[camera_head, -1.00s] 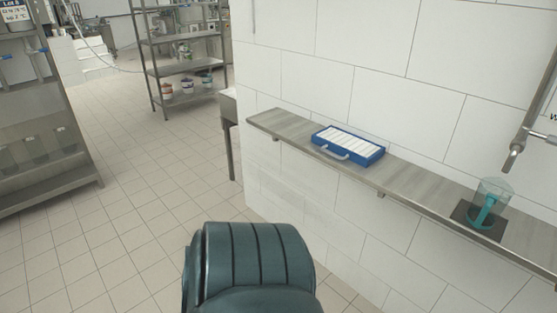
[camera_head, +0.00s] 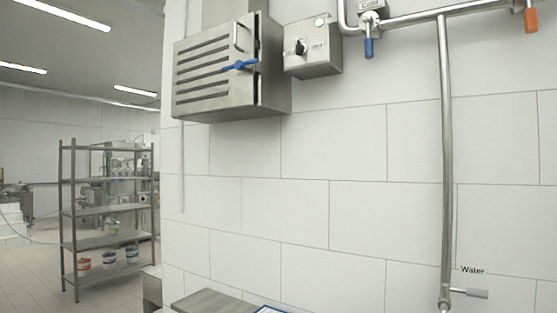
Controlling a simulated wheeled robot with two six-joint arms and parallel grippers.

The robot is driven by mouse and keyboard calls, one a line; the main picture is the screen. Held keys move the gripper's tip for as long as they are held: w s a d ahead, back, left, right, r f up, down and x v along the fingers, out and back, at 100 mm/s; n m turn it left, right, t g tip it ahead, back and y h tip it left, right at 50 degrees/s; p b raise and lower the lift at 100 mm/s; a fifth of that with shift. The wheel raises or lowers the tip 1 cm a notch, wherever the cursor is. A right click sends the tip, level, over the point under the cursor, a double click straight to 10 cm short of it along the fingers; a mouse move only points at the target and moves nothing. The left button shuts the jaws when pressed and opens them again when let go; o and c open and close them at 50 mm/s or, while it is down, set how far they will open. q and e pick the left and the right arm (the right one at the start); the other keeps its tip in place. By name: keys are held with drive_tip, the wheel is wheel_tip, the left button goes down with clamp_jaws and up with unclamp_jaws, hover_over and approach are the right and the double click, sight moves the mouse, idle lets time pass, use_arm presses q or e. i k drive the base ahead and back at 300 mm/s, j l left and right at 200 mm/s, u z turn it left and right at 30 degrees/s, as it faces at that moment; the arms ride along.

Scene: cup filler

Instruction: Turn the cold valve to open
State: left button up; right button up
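The cold valve (camera_head: 369,46) is a blue handle hanging straight down from the pipe at the top of the view, under a small label reading "Cold" (camera_head: 369,4). An orange handle (camera_head: 530,19) hangs at the far right end of the same horizontal pipe (camera_head: 415,17). A vertical pipe (camera_head: 447,150) runs down from it to a small tap with a grey lever (camera_head: 470,292), beside the word "Water". Neither of my grippers is in view.
A steel vented box (camera_head: 215,75) with a blue handle (camera_head: 239,65) is on the wall, next to a control box with a black knob (camera_head: 301,47). The steel shelf (camera_head: 208,301) shows at the bottom edge. A rack (camera_head: 108,210) stands at the left.

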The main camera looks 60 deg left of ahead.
sight(367, 19)
drive_tip(key=u, duration=1.4)
